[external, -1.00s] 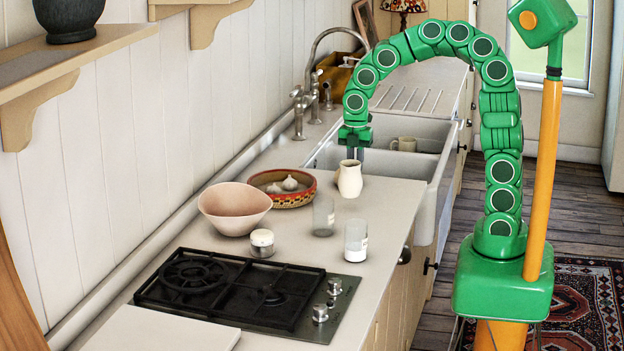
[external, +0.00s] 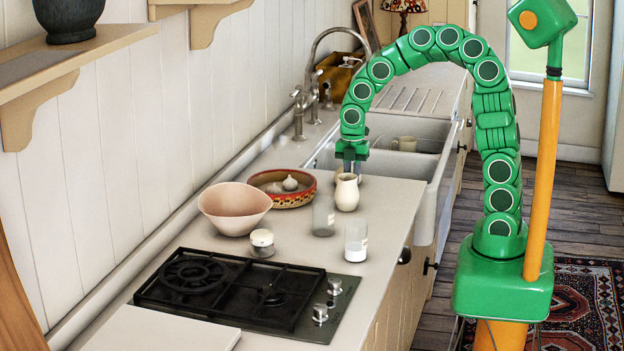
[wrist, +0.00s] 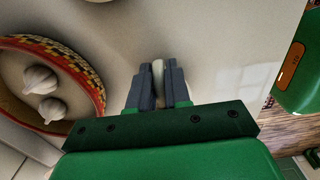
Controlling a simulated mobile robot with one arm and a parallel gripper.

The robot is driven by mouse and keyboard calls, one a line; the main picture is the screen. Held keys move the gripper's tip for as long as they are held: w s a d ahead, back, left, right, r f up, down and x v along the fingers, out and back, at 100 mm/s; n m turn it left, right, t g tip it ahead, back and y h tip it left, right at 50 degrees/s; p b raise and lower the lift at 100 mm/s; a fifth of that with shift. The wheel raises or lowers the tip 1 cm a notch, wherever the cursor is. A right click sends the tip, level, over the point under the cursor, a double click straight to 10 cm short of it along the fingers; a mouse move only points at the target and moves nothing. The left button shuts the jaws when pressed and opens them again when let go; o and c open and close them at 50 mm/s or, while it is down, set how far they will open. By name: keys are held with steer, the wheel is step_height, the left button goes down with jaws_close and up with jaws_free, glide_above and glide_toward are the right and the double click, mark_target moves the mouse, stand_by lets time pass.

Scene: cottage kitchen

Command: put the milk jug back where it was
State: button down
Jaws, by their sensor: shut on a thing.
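The milk jug (external: 347,193) is a small cream jug at the counter's sink end, looking upright. My gripper (external: 352,166) is just behind and above it in the external view, with its fingers pointing down. In the wrist view my gripper (wrist: 160,85) is shut on a narrow cream part of the jug (wrist: 158,70), between the dark fingers. Most of the jug is hidden there. I cannot tell whether its base touches the counter.
A patterned bowl (external: 270,200) with garlic (external: 291,183) stands left of the jug, beside a pink bowl (external: 234,222). Two glass jars (external: 324,218) (external: 356,240) stand in front. A small lidded jar (external: 262,243) is near the hob (external: 240,292). The sink (external: 420,165) lies behind.

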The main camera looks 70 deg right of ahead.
steer(key=c, duration=1.1)
jaws_free()
steer(key=shift+r, duration=0.1)
